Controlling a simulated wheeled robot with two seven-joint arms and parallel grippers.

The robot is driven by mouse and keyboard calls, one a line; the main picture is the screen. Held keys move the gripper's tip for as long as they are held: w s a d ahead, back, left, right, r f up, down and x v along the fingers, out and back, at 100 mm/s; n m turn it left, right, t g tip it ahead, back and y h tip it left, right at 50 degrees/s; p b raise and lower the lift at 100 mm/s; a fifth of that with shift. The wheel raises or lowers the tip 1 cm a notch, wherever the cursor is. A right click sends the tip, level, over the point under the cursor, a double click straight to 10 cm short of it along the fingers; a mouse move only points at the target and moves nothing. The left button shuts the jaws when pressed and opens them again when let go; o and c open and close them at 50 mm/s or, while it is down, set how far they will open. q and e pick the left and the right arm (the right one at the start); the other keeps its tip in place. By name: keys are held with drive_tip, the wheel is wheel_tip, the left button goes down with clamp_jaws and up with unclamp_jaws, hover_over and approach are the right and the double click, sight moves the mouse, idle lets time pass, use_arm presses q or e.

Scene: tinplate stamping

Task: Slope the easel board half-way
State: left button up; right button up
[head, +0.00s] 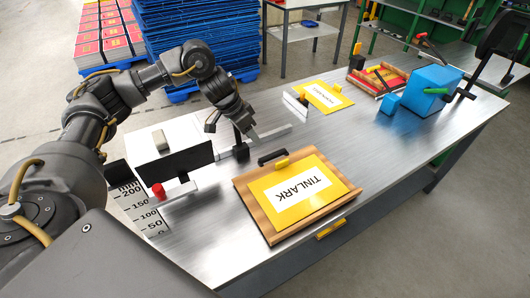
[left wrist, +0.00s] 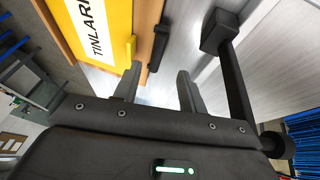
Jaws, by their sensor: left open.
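The easel board (head: 250,205) is a wooden board on the near part of the metal table, with a yellow TINLARK sheet (head: 325,168) on it. It looks low and nearly flat; its exact slope is hard to tell. A black handle (head: 272,156) and a yellow clip (head: 282,163) are at its far edge. My left gripper (head: 243,132) is above the table beyond that edge. In the left wrist view the left gripper's fingers (left wrist: 158,88) are apart and empty, with the black handle (left wrist: 160,45) ahead of the gap. My right gripper is not seen.
A white-and-black box device (head: 175,155) with a red knob (head: 158,190) stands left of the board. A black bar with a block (left wrist: 215,32) is close beside the fingers. A blue box (head: 425,90) and a tray (head: 378,78) stand at the far right. Table right of the board is clear.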

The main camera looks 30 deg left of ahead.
use_arm(q)
drive_tip(key=x, duration=0.9)
drive_tip(key=shift+w+f+p, duration=0.1)
drive_tip(key=shift+f+p, duration=0.2)
clamp_jaws()
